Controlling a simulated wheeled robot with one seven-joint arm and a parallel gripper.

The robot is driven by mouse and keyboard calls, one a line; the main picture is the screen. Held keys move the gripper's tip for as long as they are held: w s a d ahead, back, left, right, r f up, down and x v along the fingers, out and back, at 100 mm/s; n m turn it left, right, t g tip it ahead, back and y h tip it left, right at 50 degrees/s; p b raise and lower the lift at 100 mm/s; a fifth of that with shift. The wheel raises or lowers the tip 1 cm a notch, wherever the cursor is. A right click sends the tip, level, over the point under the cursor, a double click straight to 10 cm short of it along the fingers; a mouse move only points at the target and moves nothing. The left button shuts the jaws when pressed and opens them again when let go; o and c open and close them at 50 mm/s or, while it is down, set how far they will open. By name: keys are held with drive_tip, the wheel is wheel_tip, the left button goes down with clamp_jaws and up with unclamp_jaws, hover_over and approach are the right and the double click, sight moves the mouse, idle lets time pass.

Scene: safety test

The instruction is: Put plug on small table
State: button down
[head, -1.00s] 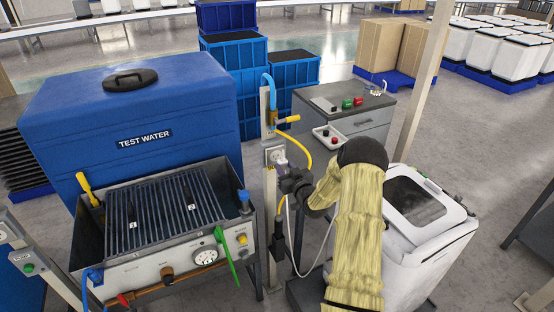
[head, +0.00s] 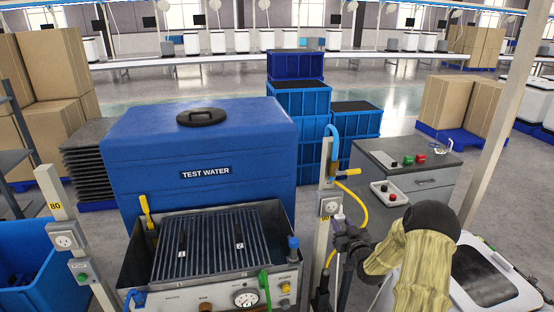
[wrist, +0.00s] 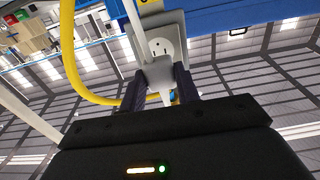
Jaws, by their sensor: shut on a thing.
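My gripper (head: 346,236) is beside the pale post, just right of and below its wall socket (head: 330,206). In the wrist view my gripper (wrist: 160,92) is shut on the pale grey plug (wrist: 158,72). The socket (wrist: 162,46) shows behind the plug with its holes uncovered; the exact gap between them is hard to judge. In the head view the plug is mostly hidden by the gripper. A low grey cabinet with a drawer, seemingly the small table (head: 436,162), stands right of the post.
A yellow hose (head: 356,200) hangs close beside the post and gripper. The blue test-water tank (head: 198,150) and its grated basin (head: 270,215) are to the left. A white machine (head: 515,290) stands at the lower right. Blue crates (head: 300,130) are behind.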

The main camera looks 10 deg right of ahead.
drive_tip(key=s+a+f, duration=0.5)
drive_tip(key=a+f, duration=0.2)
drive_tip(key=a, duration=0.3)
drive_tip(key=s+a+f, duration=0.5)
drive_tip(key=a+f, duration=0.3)
drive_tip(key=a, duration=0.3)
drive_tip(key=shift+s+h, duration=0.15)
drive_tip(key=shift+h, duration=0.15)
drive_tip(key=s, duration=0.1)
drive_tip(key=s+r, duration=0.1)
drive_tip(key=s, duration=0.1)
drive_tip(key=s+r, duration=0.1)
drive_tip(key=shift+s, duration=0.15)
